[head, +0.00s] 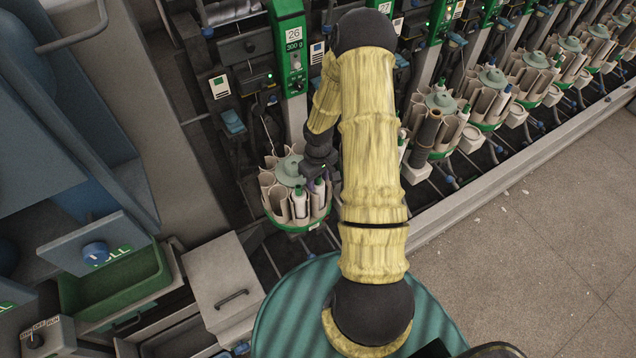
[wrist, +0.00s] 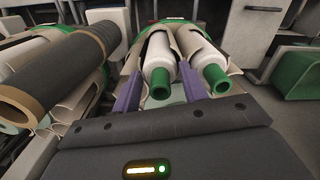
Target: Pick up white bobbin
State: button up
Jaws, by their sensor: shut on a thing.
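A white bobbin (wrist: 160,62) with a green tip sits in a beige pocket of the round magazine (head: 296,226). My gripper (wrist: 158,74) has its purple fingers on both sides of this bobbin, near its green end, and is shut on it. The bobbin still lies within its pocket. A second white bobbin (wrist: 204,58) with a green tip sits in the pocket just to the right, outside the fingers. In the head view my gripper (head: 318,178) is at the magazine's right side, and two white bobbins show there; which one is held is unclear.
A dark roll (wrist: 60,66) with a brown rim lies close to the left in the wrist view. More magazines (head: 440,110) line the machine to the right. A green bin (head: 112,283) and grey boxes stand at left. The floor at right is clear.

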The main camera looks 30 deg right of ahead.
notch_tip(320, 180, up, 17)
jog(key=b, duration=0.1)
jog(key=shift+r, duration=0.15)
dwell(0.5)
notch_tip(320, 180, up, 4)
jog(key=p, duration=0.3)
dwell(0.5)
